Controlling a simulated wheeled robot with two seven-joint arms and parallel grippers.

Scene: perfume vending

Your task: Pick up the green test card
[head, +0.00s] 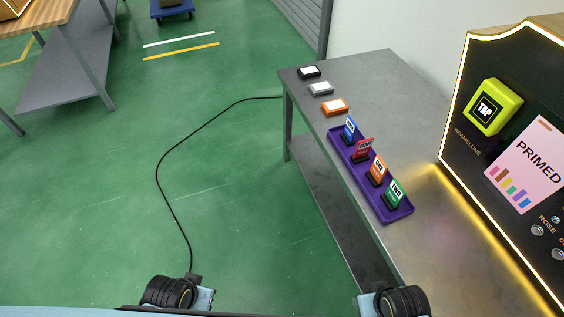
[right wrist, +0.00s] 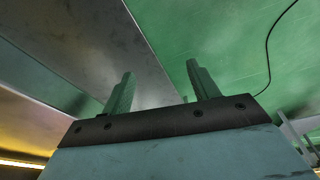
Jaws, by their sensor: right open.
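The green test card (head: 395,193) stands upright in a dark holder at the near end of a purple tray (head: 401,214) on the grey metal table. Orange (head: 377,169), red (head: 363,149) and blue (head: 350,128) cards stand behind it in the same tray. My right gripper (right wrist: 160,85) is open and empty in the right wrist view, with the table edge and green floor beyond its fingers. In the head view only parts of my arms show at the bottom edge; the left gripper's fingers are not visible.
A black (head: 309,72), a grey (head: 321,89) and an orange box (head: 335,107) sit behind the tray on the table (head: 440,255). A black vending panel (head: 470,130) with a yellow TAP reader (head: 493,107) stands at right. A cable (head: 157,170) lies on the floor at left.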

